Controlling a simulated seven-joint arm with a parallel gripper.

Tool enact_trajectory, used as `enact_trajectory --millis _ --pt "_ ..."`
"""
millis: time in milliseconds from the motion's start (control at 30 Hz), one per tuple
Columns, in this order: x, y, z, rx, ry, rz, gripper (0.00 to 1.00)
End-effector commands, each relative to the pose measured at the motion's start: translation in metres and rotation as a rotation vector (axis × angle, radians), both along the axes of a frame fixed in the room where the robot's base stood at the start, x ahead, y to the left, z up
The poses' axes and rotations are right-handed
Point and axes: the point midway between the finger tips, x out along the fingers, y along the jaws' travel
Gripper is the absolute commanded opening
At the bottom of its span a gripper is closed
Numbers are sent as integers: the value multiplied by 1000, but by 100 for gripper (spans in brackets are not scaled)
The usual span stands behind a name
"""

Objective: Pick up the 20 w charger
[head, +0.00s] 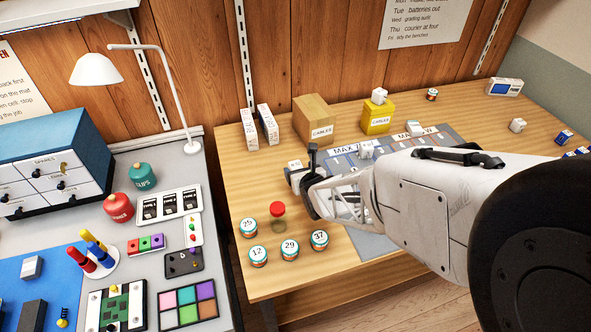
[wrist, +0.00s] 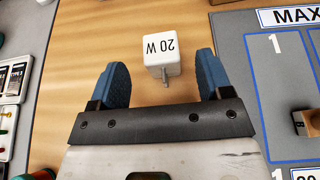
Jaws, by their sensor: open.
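The 20 W charger (wrist: 162,54) is a white block with "20 W" printed on it and metal prongs, in the wrist view. It rests on the bare wooden table (wrist: 190,25), left of the grey mat. My gripper (wrist: 162,82) is open, with one blue finger on each side of the charger's near end. No contact with the fingers shows. In the head view my gripper (head: 312,182) is over the table by the mat's left edge, and the charger (head: 294,174) is partly hidden behind it.
The grey mat (wrist: 232,55) with blue-outlined numbered areas lies to the right. Several numbered round tins (head: 290,249) and a red-lidded jar (head: 278,214) stand in front. A cardboard cables box (head: 313,118) and a yellow box (head: 377,118) stand behind.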

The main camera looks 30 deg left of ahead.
Motion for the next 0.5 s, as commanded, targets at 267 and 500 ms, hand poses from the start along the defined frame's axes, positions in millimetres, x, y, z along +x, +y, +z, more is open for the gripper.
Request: enact_trajectory --millis 267,500 --pt "16 16 -10 -1 1 0 72" --pt "27 28 -18 -1 1 0 72"
